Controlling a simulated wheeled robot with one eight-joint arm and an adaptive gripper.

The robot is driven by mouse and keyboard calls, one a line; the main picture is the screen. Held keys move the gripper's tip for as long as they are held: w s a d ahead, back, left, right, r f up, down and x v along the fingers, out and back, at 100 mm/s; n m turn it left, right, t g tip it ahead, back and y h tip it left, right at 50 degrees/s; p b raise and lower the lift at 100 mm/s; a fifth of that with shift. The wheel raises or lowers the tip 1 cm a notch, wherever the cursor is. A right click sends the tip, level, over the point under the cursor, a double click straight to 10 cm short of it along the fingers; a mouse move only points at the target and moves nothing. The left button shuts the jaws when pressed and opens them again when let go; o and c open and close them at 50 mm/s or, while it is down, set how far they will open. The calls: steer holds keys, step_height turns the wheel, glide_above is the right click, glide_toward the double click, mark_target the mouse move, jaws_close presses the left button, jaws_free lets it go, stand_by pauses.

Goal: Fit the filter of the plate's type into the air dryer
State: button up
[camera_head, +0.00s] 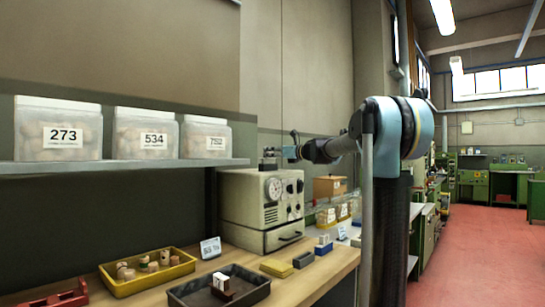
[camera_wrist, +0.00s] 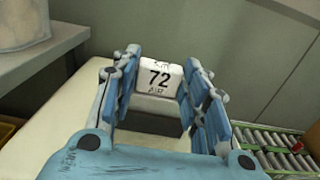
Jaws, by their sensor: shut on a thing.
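My gripper (camera_head: 271,157) is above the top of a beige machine with a round gauge (camera_head: 240,201), which looks like the air dryer. In the wrist view my gripper (camera_wrist: 160,82) is shut on a white block (camera_wrist: 159,76) marked "72" and "AIR", with a partly legible line above. The block sits between the blue fingers, over the pale machine top (camera_wrist: 55,125). A dark patch shows below the block; I cannot tell whether it is an opening or shadow. A small white card (camera_head: 210,248) stands left of the machine; its text is too small to read surely.
Bins marked 273 (camera_head: 62,152), 534 (camera_head: 146,142) and 732 (camera_head: 206,146) stand on a shelf close left of my gripper. A yellow tray (camera_head: 125,289) of corks, a dark tray (camera_head: 240,298) and several small blocks occupy the bench. A roller conveyor (camera_wrist: 275,150) lies right in the wrist view.

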steer(key=shift+f, duration=1.05)
stand_by(0.6)
steer(key=o, duration=1.1)
steer(key=v, duration=1.2)
steer(key=shift+s, duration=0.1)
